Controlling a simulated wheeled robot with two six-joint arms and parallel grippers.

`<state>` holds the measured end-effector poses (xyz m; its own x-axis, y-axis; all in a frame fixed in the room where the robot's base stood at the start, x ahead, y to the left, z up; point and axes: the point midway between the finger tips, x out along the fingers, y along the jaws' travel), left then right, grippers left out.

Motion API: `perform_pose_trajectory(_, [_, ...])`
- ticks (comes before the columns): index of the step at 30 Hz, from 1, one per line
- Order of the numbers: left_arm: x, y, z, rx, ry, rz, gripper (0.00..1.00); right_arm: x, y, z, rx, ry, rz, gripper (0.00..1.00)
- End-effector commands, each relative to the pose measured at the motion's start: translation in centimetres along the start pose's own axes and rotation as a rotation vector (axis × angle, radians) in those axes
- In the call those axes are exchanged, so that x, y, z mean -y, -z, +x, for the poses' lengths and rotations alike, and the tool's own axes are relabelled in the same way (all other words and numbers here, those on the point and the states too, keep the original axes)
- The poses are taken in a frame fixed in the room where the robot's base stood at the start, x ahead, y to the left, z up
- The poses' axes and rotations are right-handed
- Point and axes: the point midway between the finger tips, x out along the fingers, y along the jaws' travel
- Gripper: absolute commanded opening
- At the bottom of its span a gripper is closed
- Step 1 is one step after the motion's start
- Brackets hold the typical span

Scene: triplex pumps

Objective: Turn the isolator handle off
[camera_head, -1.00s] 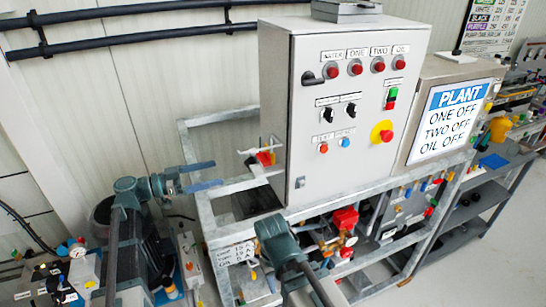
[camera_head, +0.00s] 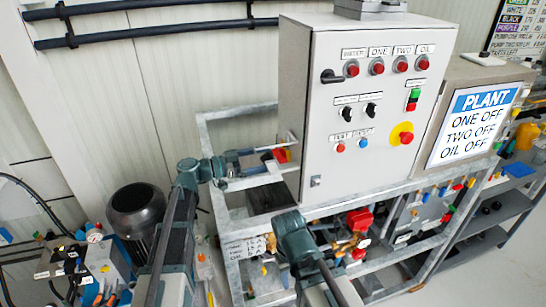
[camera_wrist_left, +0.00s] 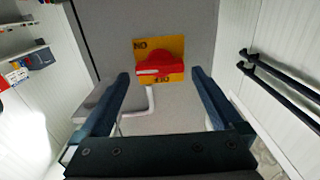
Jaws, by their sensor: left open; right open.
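The isolator handle (camera_wrist_left: 158,66) is red, with a white stripe at its left end, on a yellow plate (camera_wrist_left: 176,46) on the cabinet's grey side. It lies crosswise in the left wrist view, with inverted lettering above and below. In the head view, the handle (camera_head: 281,155) is small and partly covered. My left gripper (camera_head: 264,161) points at it from the left.
The control cabinet (camera_head: 365,110) has several lamps, switches and a red stop button (camera_head: 406,138). A metal frame (camera_head: 240,215) surrounds its base. A white bent rod (camera_wrist_left: 137,110) is close below the handle. Dark pipes (camera_head: 150,8) run along the wall.

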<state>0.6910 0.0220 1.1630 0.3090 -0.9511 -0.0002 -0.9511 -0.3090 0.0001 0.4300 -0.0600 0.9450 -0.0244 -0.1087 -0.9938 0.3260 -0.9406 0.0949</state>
Motion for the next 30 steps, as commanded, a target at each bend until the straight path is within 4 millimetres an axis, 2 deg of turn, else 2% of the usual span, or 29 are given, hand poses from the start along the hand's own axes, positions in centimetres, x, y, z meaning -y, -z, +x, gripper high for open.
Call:
perform_pose_trajectory(3, [0.0, 0.0, 1.5, 0.000, -0.002, 0.000, 1.00, 0.0, 0.0, 0.0, 0.000, 0.000, 0.000, 0.50])
perform_pose_trajectory(6, [0.0, 0.0, 2.1, 0.000, -0.001, 0.000, 1.00, 0.0, 0.0, 0.0, 0.000, 0.000, 0.000, 0.50])
perform_pose_trajectory(18, [0.0, 0.0, 2.5, 0.000, 0.000, 0.000, 0.98, 0.0, 0.0, 0.0, 0.000, 0.000, 0.000, 0.50])
perform_pose_trajectory(30, [0.0, 0.0, 2.5, 0.000, 0.000, 0.000, 0.27, 0.0, 0.0, 0.0, 0.000, 0.000, 0.000, 0.50])
